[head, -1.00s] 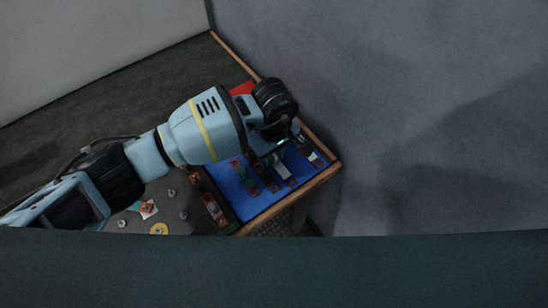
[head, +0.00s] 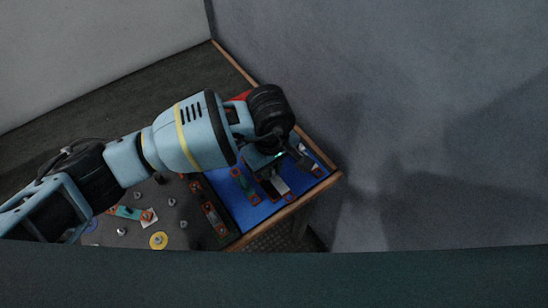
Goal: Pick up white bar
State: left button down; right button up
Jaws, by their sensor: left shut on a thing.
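The white bar (head: 281,186) shows as a short pale strip at the blue area of the table, just below my left gripper in the head view. My left gripper (head: 277,171) is over the blue area and is shut on the white bar. The wrist and gripper body hide the bar's upper part. I cannot tell whether the bar is clear of the surface. My right gripper is not in view.
A blue panel (head: 236,207) carries other red-ended pieces, including a green one (head: 243,184). A wooden edge (head: 290,208) borders the table. A grey wall stands at the right.

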pick_arm(q)
jog(key=s+a, duration=0.1)
jog(key=s, duration=0.7)
jog(key=s+a+r, duration=0.1)
jog(key=s, duration=0.3)
jog(key=shift+s+a+r, duration=0.1)
jog(key=shift+s+a, duration=0.05)
jog(key=shift+a, duration=0.2)
jog(key=w+a+r+m, duration=0.2)
jog(key=a+r, duration=0.3)
jog(key=a, duration=0.4)
jog(key=w+a+r+m, duration=0.2)
jog(key=a+r+m, duration=0.3)
jog(key=a, duration=0.3)
jog(key=shift+w+a+r, duration=0.15)
jog(key=shift+a+r, duration=0.1)
jog(key=shift+a, duration=0.15)
jog(key=shift+a, duration=0.1)
